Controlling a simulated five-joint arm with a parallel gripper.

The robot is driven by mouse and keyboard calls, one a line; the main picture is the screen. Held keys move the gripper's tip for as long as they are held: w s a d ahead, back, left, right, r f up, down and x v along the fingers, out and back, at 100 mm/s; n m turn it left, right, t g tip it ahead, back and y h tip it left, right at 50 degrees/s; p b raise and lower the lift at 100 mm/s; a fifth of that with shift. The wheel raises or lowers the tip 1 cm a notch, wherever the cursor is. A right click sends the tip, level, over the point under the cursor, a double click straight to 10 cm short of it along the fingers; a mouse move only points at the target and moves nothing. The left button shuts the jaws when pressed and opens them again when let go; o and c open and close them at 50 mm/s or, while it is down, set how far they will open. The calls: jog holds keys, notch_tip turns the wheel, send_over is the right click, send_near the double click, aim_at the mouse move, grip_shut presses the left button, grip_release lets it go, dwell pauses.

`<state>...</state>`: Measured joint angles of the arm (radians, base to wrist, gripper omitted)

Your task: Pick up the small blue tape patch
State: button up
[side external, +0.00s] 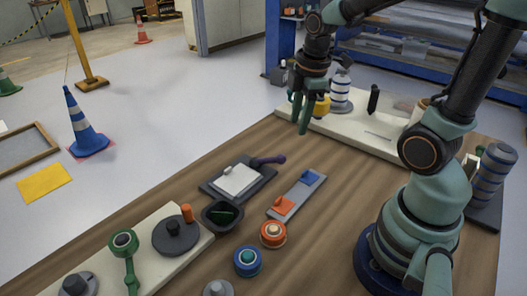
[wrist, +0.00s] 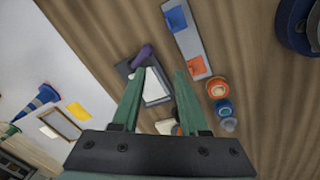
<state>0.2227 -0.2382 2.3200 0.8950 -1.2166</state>
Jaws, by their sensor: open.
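The small blue tape patch (side external: 310,177) lies on the far end of a flat grey strip (side external: 297,193), with an orange patch (side external: 283,206) on the near end. In the wrist view the blue patch (wrist: 176,18) is near the top, beyond and above my fingertips, and fully visible. My gripper (side external: 300,122) is open and empty, pointing down well above the table. It appears toward the back in the side view, apart from the strip. In the wrist view my gripper (wrist: 164,72) has its two green fingers spread, with the grey strip to their upper right.
A dark tray with a white pad (side external: 237,180) and a purple-handled tool (side external: 267,161) lie left of the strip. Orange (side external: 273,233) and blue (side external: 248,261) rollers stand in front.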

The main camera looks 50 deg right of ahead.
jog(key=d+f+n+g, duration=0.2)
jog(key=d+f+n, duration=0.2)
jog(key=f+n, duration=0.15)
send_over(304, 172)
jog(key=shift+n, duration=0.25)
notch_tip(304, 172, down, 6)
jog(key=shift+w, duration=0.15)
jog(key=f, duration=0.3)
jog(key=shift+s+a+f, duration=0.1)
jog(key=shift+s+f, duration=0.15)
jog(key=shift+f, duration=0.9)
jog(key=shift+w, duration=0.1)
grip_shut()
